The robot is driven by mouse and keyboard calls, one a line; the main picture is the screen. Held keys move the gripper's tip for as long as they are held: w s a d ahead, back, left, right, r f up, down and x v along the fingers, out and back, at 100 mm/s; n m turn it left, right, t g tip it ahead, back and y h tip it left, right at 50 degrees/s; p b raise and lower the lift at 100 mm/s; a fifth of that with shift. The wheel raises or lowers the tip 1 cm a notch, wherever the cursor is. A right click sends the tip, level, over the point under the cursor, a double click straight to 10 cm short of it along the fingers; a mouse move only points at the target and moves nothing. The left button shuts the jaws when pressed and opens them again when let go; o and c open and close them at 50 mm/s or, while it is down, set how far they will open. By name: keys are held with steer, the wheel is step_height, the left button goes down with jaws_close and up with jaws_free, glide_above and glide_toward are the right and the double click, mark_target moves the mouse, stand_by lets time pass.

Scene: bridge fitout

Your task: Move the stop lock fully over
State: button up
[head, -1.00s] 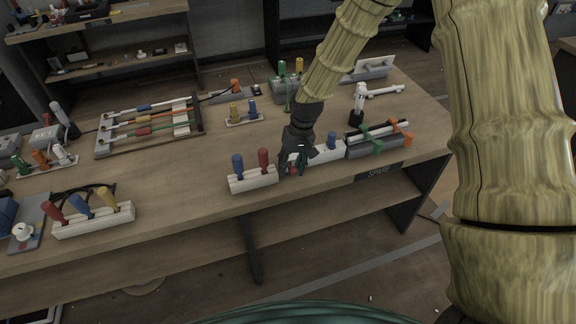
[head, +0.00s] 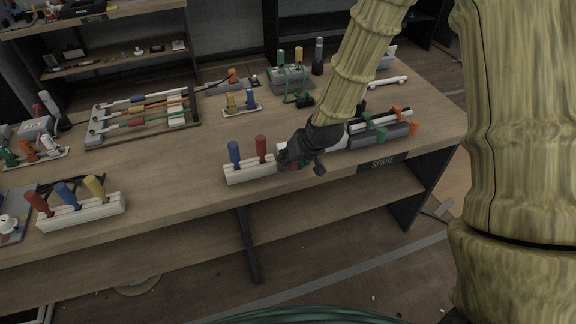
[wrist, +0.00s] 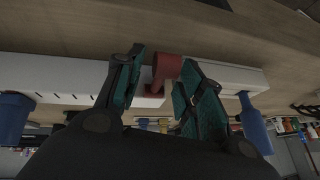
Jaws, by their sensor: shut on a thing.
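A red piece with a round end (wrist: 166,68), which looks like the stop lock, sits between the teal finger pads of my gripper (wrist: 160,82) in the wrist view. My gripper is shut on it. White slotted housing (wrist: 60,78) runs behind the fingers, with a blue handle (wrist: 12,118) at left and another blue handle (wrist: 254,122) at right. In the head view my gripper (head: 291,162) is low at the bench front, just right of a white block (head: 250,173) with upright blue (head: 234,154) and red (head: 261,147) handles. The held piece is hidden there by my gripper.
A grey unit with green and orange levers (head: 372,132) stands close right of my gripper, above the SPARE label (head: 384,163). A small blue-and-yellow handle stand (head: 242,108) and a rack of coloured rods (head: 145,115) lie behind.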

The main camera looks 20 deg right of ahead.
mark_target(295, 164)
steer(key=f+t+b, duration=0.1)
steer(key=t+b, duration=0.1)
steer(key=b, duration=0.1)
steer(key=shift+s+f, duration=0.15)
steer(key=shift+f, duration=0.05)
steer(key=shift+t+b, duration=0.5)
steer(key=shift+b, duration=0.55)
steer(key=o, duration=1)
steer(key=shift+v, duration=3.75)
steer(key=shift+f, duration=0.15)
steer(key=shift+c, duration=0.2)
